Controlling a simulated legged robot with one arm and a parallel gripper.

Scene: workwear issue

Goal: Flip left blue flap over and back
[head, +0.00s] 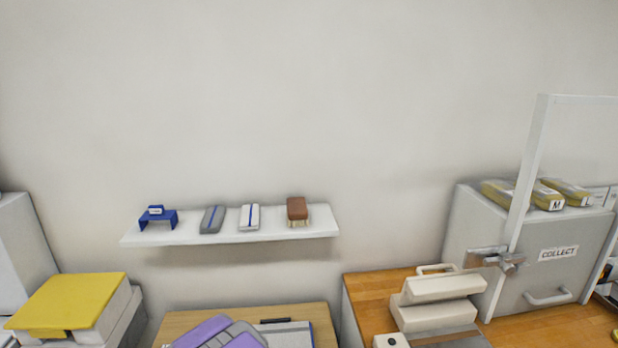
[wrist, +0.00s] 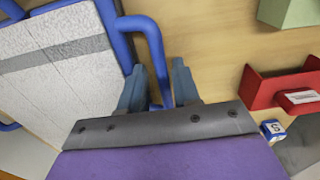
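I cannot make out a blue flap for certain in either view. In the wrist view, a blue tubular frame (wrist: 153,42) runs along the edge of a pale textured panel with a grey stripe (wrist: 50,55). Its bent tube passes down between the two blue-grey fingers of my gripper (wrist: 159,72). The fingers stand apart, with wood showing between them, so my gripper looks open. Whether either finger touches the tube is unclear. In the head view, my purple and grey arm shows at the bottom edge, and my gripper is not visible.
In the wrist view, a red holder (wrist: 270,88), a green block (wrist: 290,14) and a small blue-and-white item (wrist: 273,129) lie at the right. In the head view, a white wall shelf (head: 238,234) holds small items. A grey COLLECT box (head: 548,275) stands right, a yellow-topped stack (head: 68,300) left.

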